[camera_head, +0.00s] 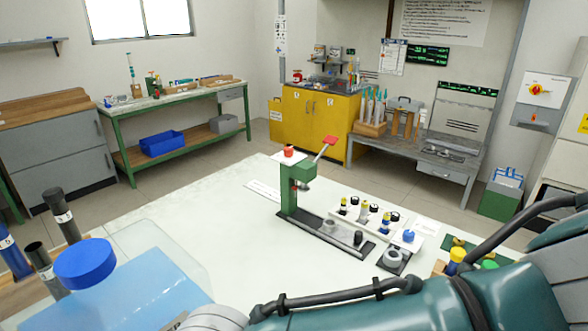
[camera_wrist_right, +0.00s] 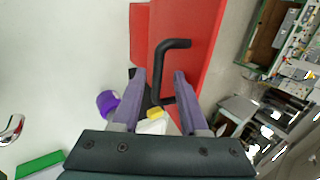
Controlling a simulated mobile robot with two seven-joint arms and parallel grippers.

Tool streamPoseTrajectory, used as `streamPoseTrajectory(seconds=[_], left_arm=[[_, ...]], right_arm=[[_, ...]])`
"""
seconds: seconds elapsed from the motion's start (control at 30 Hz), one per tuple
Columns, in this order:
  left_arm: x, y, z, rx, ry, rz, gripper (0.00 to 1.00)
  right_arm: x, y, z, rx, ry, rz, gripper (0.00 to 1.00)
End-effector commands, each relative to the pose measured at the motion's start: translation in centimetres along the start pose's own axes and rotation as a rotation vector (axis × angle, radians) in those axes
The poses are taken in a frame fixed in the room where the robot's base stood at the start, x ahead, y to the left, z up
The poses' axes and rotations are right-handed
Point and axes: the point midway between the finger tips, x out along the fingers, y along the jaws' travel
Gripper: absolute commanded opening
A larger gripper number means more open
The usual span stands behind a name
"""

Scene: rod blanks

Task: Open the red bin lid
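The red bin lid (camera_wrist_right: 205,25) fills the upper middle of the right wrist view as a red panel running down from the top edge. A black bent handle (camera_wrist_right: 158,72) stands out from it. My right gripper (camera_wrist_right: 160,74) has its two purple fingers spread. The handle lies between the fingertips in the picture, with a gap on each side; I cannot tell its depth against them. The rest of the bin is partly hidden behind the gripper. In the head view I see no red bin, and my left gripper is not in view.
In the right wrist view, a purple cylinder (camera_wrist_right: 107,103) and a yellow piece (camera_wrist_right: 155,113) are near the fingers. In the head view, a green press (camera_head: 292,190) and a white rack (camera_head: 352,212) stand on the white table (camera_head: 225,265); a blue-capped container (camera_head: 85,262) is at lower left.

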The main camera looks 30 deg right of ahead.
Motion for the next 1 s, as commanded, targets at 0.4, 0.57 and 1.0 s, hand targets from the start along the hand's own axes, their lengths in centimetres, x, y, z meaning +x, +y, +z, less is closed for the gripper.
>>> streamPoseTrajectory(seconds=[0.4, 0.57, 1.0], left_arm=[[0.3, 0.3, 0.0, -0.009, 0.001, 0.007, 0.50], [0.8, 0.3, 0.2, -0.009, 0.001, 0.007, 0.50], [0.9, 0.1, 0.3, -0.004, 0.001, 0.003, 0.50]], right_arm=[[-2.0, 0.2, -0.1, -0.002, 0.003, 0.006, 0.45], [-5.3, 0.2, -0.1, -0.003, 0.002, 0.008, 0.45], [-10.0, 0.0, 0.0, 0.000, 0.000, 0.001, 0.45]])
